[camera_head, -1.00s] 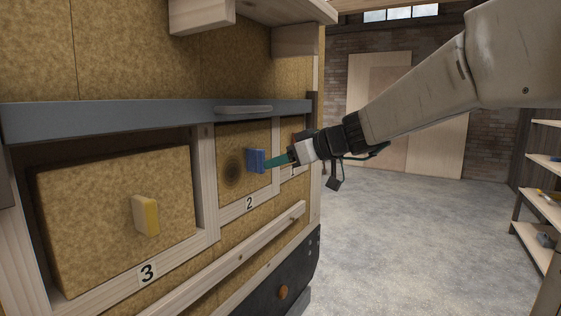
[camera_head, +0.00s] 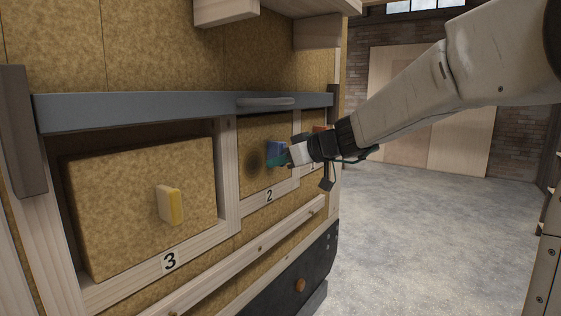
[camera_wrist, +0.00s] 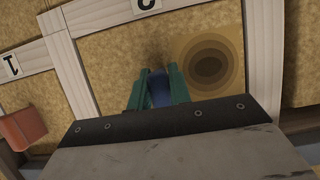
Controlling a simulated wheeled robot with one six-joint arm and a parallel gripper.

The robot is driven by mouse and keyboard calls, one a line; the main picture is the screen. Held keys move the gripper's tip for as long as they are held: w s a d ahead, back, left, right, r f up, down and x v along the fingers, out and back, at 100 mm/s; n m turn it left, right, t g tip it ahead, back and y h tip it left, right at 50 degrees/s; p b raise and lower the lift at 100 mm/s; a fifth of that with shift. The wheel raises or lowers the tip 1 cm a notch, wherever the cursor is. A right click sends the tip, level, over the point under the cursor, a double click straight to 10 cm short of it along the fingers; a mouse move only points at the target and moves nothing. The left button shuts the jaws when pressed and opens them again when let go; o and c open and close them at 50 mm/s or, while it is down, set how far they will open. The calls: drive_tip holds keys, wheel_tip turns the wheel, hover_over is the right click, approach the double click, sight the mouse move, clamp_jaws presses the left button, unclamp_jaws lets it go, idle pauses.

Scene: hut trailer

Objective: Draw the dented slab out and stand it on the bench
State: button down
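The dented slab (camera_head: 252,185) sits in the bay marked 2. It is tan, with a dark ringed round dent that also shows in the wrist view (camera_wrist: 208,62). A blue handle (camera_head: 273,151) stands out from its face, right of the dent in the head view. My gripper (camera_head: 284,158) has its green fingers at the handle. In the wrist view the fingers (camera_wrist: 158,84) stand apart on either side of the blue handle (camera_wrist: 158,92). Whether they press on it is not clear. The bench is not recognisable in these frames.
A slab with a yellow handle (camera_head: 169,205) fills bay 3 at left. A red-brown handle (camera_wrist: 22,127) shows by bay 1. A grey bar (camera_head: 180,106) runs above the bays, and a wooden rail (camera_head: 230,262) runs below. Open concrete floor (camera_head: 410,225) lies to the right.

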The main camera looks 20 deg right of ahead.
drive_tip(key=shift+r, duration=0.1)
idle(0.4)
drive_tip(key=shift+s, duration=0.1)
drive_tip(key=shift+s+d, duration=0.25)
drive_tip(key=shift+s, duration=0.05)
drive_tip(key=s+d, duration=0.4)
drive_tip(key=s, duration=0.1)
drive_tip(key=shift+s, duration=0.15)
idle(0.9)
drive_tip(key=shift+s+d, duration=0.55)
drive_tip(key=shift+s, duration=0.25)
drive_tip(key=shift+s+d, duration=0.6)
drive_tip(key=shift+s, duration=0.25)
drive_tip(key=shift+s+d, duration=0.55)
drive_tip(key=shift+s, duration=0.25)
drive_tip(key=w+a, duration=0.4)
drive_tip(key=w, duration=0.1)
drive_tip(key=shift+w, duration=0.35)
drive_tip(key=shift+s, duration=0.1)
